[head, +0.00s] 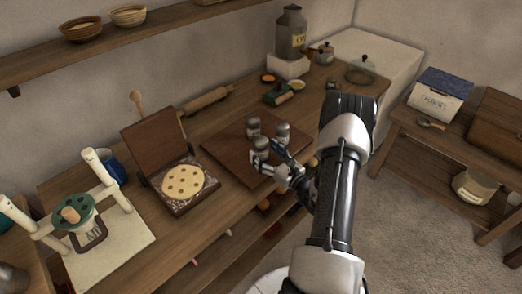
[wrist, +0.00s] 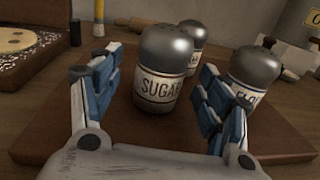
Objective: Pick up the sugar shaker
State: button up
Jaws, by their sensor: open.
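The sugar shaker (wrist: 160,72) has a grey domed metal top and a light label reading "SUGAR". It stands upright on a dark wooden board (head: 220,150), and it also shows in the head view (head: 261,147). My gripper (wrist: 156,100) is open, with one blue-padded finger on either side in the picture and the shaker between and just beyond them. I cannot tell whether a finger touches it. A second shaker (wrist: 255,70), its label partly hidden, stands to the right, close to the right finger. A third shaker (wrist: 190,40) stands behind, partly hidden by the sugar shaker.
An open wooden box with a dotted round flatbread (head: 183,183) lies left of the board. A rolling pin (head: 208,99) lies behind. A green-handled item (head: 280,94) and a large metal can (head: 291,32) stand at the back. A press (head: 90,215) stands at the front left.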

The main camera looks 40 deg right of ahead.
jog(key=shift+w, duration=1.45)
jog(key=shift+c, duration=0.4)
jog(key=c, duration=1.2)
jog(key=shift+o, duration=0.2)
